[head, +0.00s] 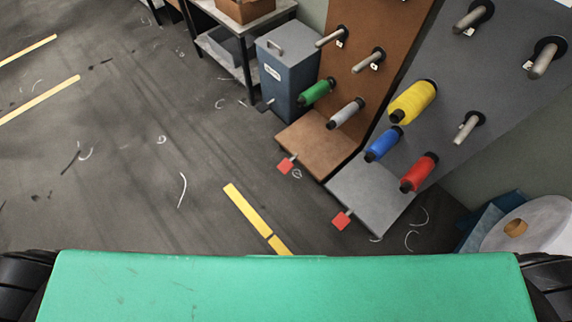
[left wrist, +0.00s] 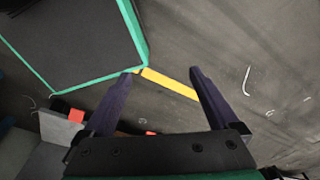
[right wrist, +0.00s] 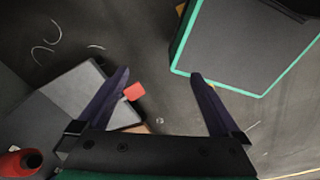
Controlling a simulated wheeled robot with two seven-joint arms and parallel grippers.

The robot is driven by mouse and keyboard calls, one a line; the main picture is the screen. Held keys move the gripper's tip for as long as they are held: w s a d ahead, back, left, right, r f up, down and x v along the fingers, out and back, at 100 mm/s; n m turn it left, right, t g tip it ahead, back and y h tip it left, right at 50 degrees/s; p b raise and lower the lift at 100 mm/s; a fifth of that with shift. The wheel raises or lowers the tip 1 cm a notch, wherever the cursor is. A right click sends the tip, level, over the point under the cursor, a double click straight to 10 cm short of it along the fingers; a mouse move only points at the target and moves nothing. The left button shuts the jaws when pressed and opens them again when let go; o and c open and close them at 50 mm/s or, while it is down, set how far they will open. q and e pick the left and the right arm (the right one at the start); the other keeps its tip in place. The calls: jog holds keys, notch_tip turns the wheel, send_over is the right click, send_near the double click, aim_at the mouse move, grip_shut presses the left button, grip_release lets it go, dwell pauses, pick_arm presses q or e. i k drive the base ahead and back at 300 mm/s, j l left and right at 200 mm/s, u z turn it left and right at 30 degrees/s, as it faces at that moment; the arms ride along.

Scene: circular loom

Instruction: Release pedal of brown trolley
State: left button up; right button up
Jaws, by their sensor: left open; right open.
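The brown trolley (head: 372,55) stands right of centre in the head view, with a brown base (head: 312,143) on the floor. Its red pedal (head: 285,166) sticks out at the front of that base. A grey trolley (head: 470,85) stands to its right, with its own red pedal (head: 341,221). My left gripper (left wrist: 160,72) is open and empty above the floor. My right gripper (right wrist: 160,75) is open and empty, with a red pedal (right wrist: 135,91) showing beside its left finger. Neither gripper touches a pedal. Neither gripper shows in the head view.
Green, grey, blue, yellow and red spools sit on the trolleys' pegs. A blue-grey bin (head: 288,75) and a shelf (head: 240,50) stand left of the brown trolley. A white roll (head: 545,228) lies at the right.

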aim_at(285, 166)
jog(key=z, duration=0.75)
jog(key=i+j+z, duration=0.1)
jog(key=j+z, duration=0.7)
jog(key=j, duration=0.2)
jog(key=k+j+z, duration=0.1)
jog(key=j+z, duration=0.3)
jog(key=k+j, duration=0.1)
jog(key=j, duration=0.8)
jog(key=k+j+z, duration=0.1)
jog(key=j, duration=0.35)
